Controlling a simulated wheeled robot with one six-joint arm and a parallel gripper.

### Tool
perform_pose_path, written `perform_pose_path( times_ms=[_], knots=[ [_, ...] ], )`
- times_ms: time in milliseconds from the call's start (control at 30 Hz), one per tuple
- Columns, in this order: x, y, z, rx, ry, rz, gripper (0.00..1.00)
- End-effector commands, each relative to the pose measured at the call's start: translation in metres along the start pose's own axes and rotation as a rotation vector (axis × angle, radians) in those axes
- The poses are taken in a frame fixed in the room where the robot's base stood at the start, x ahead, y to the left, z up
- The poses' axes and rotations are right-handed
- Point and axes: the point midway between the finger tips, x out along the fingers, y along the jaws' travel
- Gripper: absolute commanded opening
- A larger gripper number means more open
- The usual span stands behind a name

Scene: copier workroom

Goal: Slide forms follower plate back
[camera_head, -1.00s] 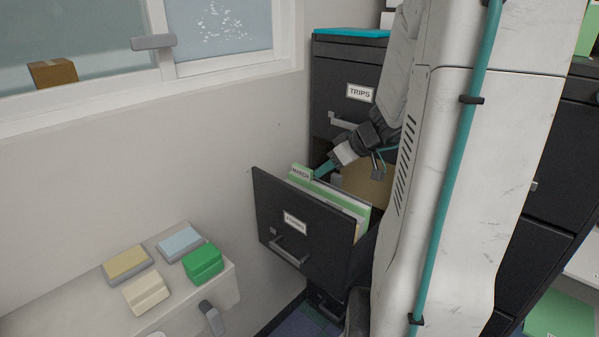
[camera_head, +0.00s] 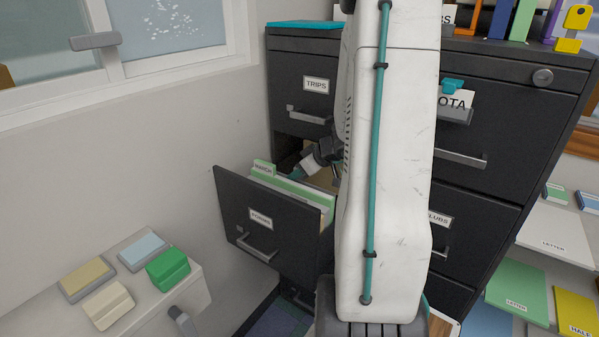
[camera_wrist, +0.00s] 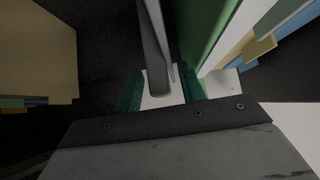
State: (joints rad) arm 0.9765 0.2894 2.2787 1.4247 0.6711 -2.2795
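The pulled-out dark drawer (camera_head: 270,215) has a label I read as FORMS, though it is small. Green and white folders (camera_head: 310,192) stand behind its front. My gripper (camera_head: 298,172) is low inside the drawer, behind the folders. In the wrist view its teal fingertips (camera_wrist: 163,92) stand apart. A narrow grey upright piece (camera_wrist: 152,45) lies between them, with a gap to the right finger. A pale flat piece (camera_wrist: 222,84) shows behind and beside the fingers. Either may belong to the follower plate; I cannot tell which. The drawer's rear is hidden by my arm.
The TRIPS drawer (camera_head: 310,100) is shut above. A tan panel (camera_wrist: 38,50) stands left in the wrist view. A wall and a ledge (camera_head: 195,295) with several coloured blocks bound the left. More dark cabinets (camera_head: 485,110) and paper shelves (camera_head: 555,235) stand right.

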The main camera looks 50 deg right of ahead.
Motion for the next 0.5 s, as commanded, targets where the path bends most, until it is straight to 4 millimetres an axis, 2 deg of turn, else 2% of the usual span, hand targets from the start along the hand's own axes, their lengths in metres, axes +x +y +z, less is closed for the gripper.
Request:
perform_pose_path(
  times_ms=[133, 167, 300, 500],
  knots=[
    [-0.0002, 0.0001, -0.0001, 0.000, 0.000, 0.000, 0.40],
    [-0.0002, 0.0001, -0.0001, 0.000, 0.000, 0.000, 0.37],
    [-0.0004, 0.0003, 0.0000, 0.000, 0.000, 0.000, 0.00],
    [-0.0006, 0.0077, -0.0002, -0.001, 0.000, 0.002, 0.00]
  ],
)
